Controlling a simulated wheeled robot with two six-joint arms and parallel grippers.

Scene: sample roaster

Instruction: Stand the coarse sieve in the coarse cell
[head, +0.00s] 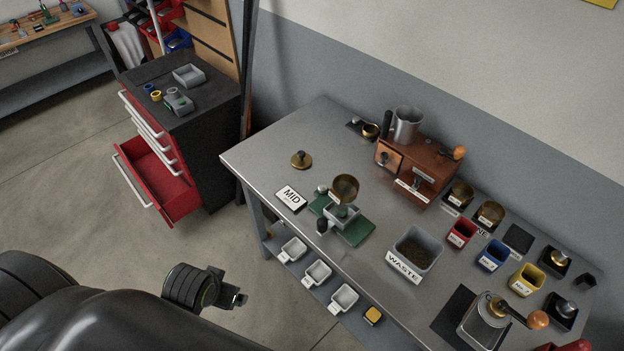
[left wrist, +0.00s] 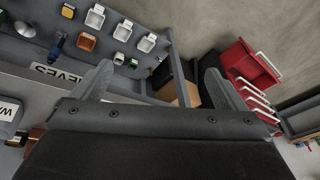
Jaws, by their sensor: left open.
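I cannot tell for certain which piece is the coarse sieve. Two round brass cups (head: 460,192) (head: 490,214) stand on dark squares along the back right of the grey table, and a brass bowl (head: 345,188) sits above a green-based device. An empty dark square (head: 518,238) lies beside the cups; the labels there are too small or hidden to read as coarse. My left gripper (head: 238,299) is off the table's front left, far from the cups. In the left wrist view it (left wrist: 158,88) is open with nothing between its fingers. My right gripper is not in view.
The table (head: 285,135) holds a wooden grinder (head: 418,165), a grey WASTE bin (head: 420,240), colored cups (head: 491,256) and a metal grinder (head: 485,322). White trays (head: 343,298) sit on the lower shelf. A cabinet's red drawer (head: 158,180) stands open at left.

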